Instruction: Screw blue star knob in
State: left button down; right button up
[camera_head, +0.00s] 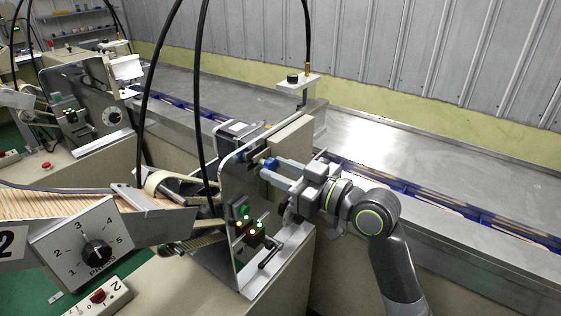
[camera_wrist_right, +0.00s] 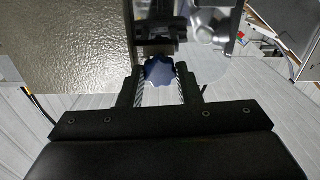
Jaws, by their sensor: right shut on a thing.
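The blue star knob (camera_head: 270,163) sits on the right side of the wrapper machine's upright metal plate (camera_head: 236,190). My right gripper (camera_head: 276,169) reaches it from the right in the head view, with its fingers around the knob. In the right wrist view the blue star knob (camera_wrist_right: 160,72) lies between the two fingers of my right gripper (camera_wrist_right: 159,84), which touch it on both sides. The knob's threaded shaft is hidden, so how deep it sits cannot be told. My left gripper is not in view.
A panel with a green button (camera_head: 244,210) and lit lamps is below the knob, with a black-handled lever (camera_head: 270,252) near it. Black cables hang in front of the machine. A steel conveyor table (camera_head: 400,160) with a blue-edged channel runs behind.

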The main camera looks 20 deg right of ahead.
jog(key=shift+m+p, duration=1.7)
jog(key=o, duration=1.1)
jog(key=shift+s+d, duration=0.1)
jog(key=v, duration=0.5)
jog(key=shift+s+d+p, duration=0.25)
jog(key=shift+s+p, duration=0.05)
jog(key=shift+p, duration=0.1)
